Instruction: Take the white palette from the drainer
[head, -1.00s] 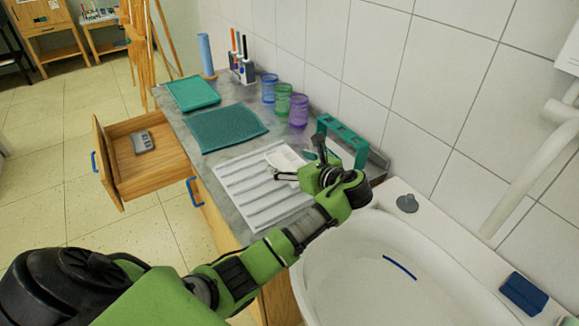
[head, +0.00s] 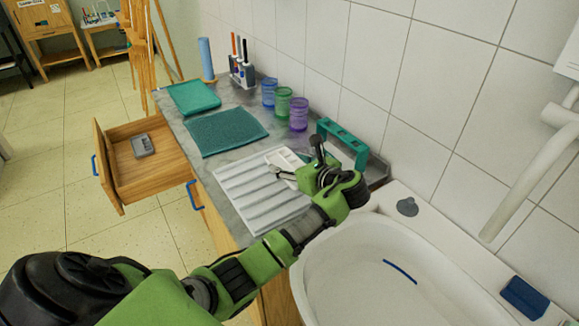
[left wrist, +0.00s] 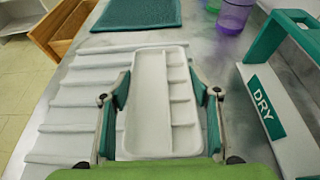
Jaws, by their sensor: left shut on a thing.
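The white palette (left wrist: 150,105) is a shallow rectangular tray with one long well and several small wells. In the head view the palette (head: 284,158) shows partly behind my left gripper (head: 286,172). In the left wrist view my left gripper (left wrist: 160,95) has one finger on each long side of the palette and is shut on it. The white ridged drainer (head: 250,190) lies beneath and to the left of it. The green rack (head: 345,140) stands to the right, marked DRY in the left wrist view (left wrist: 265,103). My right gripper is not in view.
Blue, green and purple cups (head: 299,114) stand along the wall. A teal mat (head: 225,130) and a teal tray (head: 193,97) lie farther back. An open drawer (head: 150,165) juts out left. A white sink (head: 380,270) is at the front right.

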